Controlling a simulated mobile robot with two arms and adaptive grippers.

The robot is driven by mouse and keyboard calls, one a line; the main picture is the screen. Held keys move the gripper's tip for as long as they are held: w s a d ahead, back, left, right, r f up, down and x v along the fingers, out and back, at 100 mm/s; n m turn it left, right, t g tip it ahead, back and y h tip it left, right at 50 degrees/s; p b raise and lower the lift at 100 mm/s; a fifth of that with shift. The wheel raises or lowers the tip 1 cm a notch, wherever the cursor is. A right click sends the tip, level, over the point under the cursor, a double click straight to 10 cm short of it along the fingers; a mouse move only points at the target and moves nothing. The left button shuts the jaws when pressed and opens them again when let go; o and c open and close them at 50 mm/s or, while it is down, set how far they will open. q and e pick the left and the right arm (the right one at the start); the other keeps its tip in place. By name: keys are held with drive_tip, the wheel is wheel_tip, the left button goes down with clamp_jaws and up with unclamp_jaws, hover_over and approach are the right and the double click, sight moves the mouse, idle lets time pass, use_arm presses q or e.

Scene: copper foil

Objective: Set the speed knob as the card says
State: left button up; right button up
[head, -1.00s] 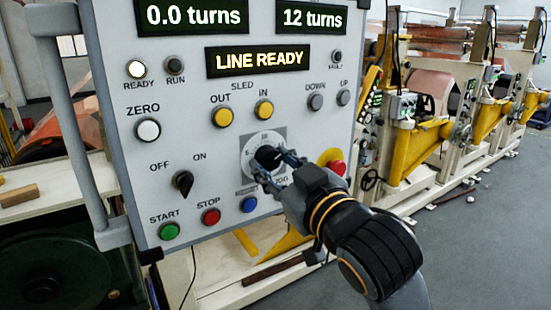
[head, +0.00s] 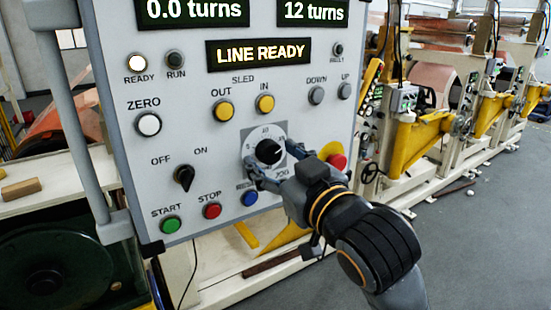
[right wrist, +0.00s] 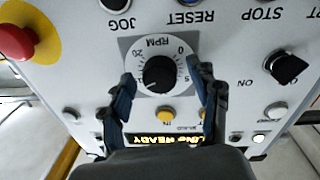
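The speed knob (head: 268,151) is a black round knob on a grey square dial plate (head: 249,139) on the control panel. In the right wrist view the knob (right wrist: 160,73) shows upside down, with RPM and numbers from 0 to 20 around it. I cannot read its pointer clearly. My right gripper (head: 266,168) is open at the dial. In the wrist view its fingers (right wrist: 166,76) stand on either side of the knob, with gaps to it. No card is in view. My left gripper is out of view.
A red emergency button (head: 337,162) on yellow sits right of the dial. A blue RESET button (head: 249,198) is close below left. The black OFF/ON switch (head: 184,178) is further left. The display reads LINE READY (head: 258,55), and the READY lamp (head: 137,64) is lit.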

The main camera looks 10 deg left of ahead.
drive_tip(key=v, duration=0.7)
drive_tip(key=shift+s+d, duration=0.2)
